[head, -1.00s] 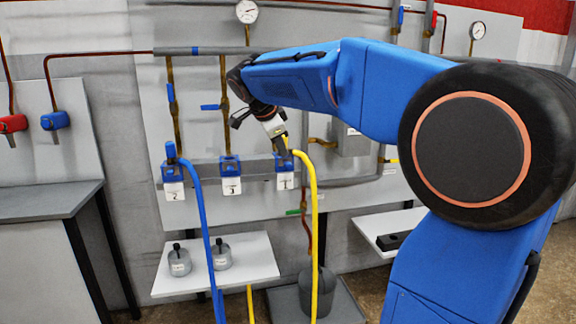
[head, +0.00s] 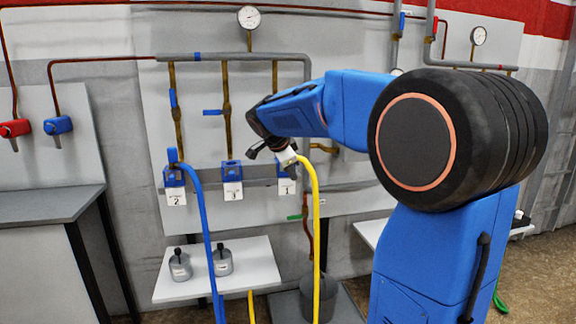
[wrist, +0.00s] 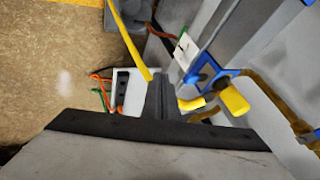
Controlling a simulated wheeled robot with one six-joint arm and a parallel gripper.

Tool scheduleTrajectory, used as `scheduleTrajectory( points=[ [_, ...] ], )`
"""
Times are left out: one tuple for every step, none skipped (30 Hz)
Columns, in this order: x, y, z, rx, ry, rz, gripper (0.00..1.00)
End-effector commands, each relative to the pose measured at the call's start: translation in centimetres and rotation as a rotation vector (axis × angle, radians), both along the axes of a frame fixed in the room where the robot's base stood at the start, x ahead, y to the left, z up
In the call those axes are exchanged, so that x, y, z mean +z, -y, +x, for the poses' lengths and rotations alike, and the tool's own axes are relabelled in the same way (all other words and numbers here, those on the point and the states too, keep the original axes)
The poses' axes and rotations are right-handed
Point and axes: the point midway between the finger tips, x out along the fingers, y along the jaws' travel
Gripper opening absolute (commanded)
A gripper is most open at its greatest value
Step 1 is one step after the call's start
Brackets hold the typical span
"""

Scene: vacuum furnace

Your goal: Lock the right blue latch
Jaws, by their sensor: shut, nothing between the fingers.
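The right blue latch (head: 284,168) is on a block above the white tag marked 1, at the right end of a row of three blue blocks on the wall panel. It also shows in the wrist view (wrist: 204,72), just right of my fingers. My gripper (head: 285,157) is shut and empty, close in front of this block and hiding part of it. In the wrist view my dark fingers (wrist: 163,95) are together. The yellow hose (head: 315,215) bends over at its top beside the latch. Whether anything touches the latch is unclear.
The blocks tagged 3 (head: 231,170) and 2 (head: 173,177) are to the left. A blue hose (head: 204,225) hangs from block 2. A white shelf (head: 250,282) below holds two grey weights. Pipes (head: 226,95) and gauges are above.

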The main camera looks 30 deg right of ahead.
Motion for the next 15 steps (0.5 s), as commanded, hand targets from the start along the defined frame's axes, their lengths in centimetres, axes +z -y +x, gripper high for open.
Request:
scheduleTrajectory(
  points=[
    [0.2,0.2,0.9,0.000,0.002,0.000,0.00],
    [0.2,0.3,1.3,0.000,0.002,0.000,0.00],
    [0.2,0.4,1.7,0.001,0.002,0.000,0.00],
    [0.2,0.5,2.0,0.000,0.002,0.000,0.00],
    [0.3,0.6,2.3,0.000,0.003,0.000,0.00],
    [0.3,0.7,2.7,0.000,0.003,0.000,0.00],
    [0.3,0.7,2.9,0.000,0.002,0.000,0.00],
    [0.2,0.8,3.1,0.000,0.002,0.000,0.00],
    [0.3,0.8,3.2,0.000,0.002,0.000,0.00],
    [0.3,0.9,3.3,0.000,0.003,0.000,0.00],
    [0.3,0.9,3.4,0.000,0.003,0.000,0.00],
    [0.3,0.9,3.5,0.000,0.003,0.000,0.00],
    [0.3,0.9,3.6,0.000,0.003,0.000,0.00],
    [0.3,0.9,3.6,0.000,0.003,0.000,0.00],
    [0.3,0.9,3.6,0.000,0.003,0.000,0.00]
  ],
)
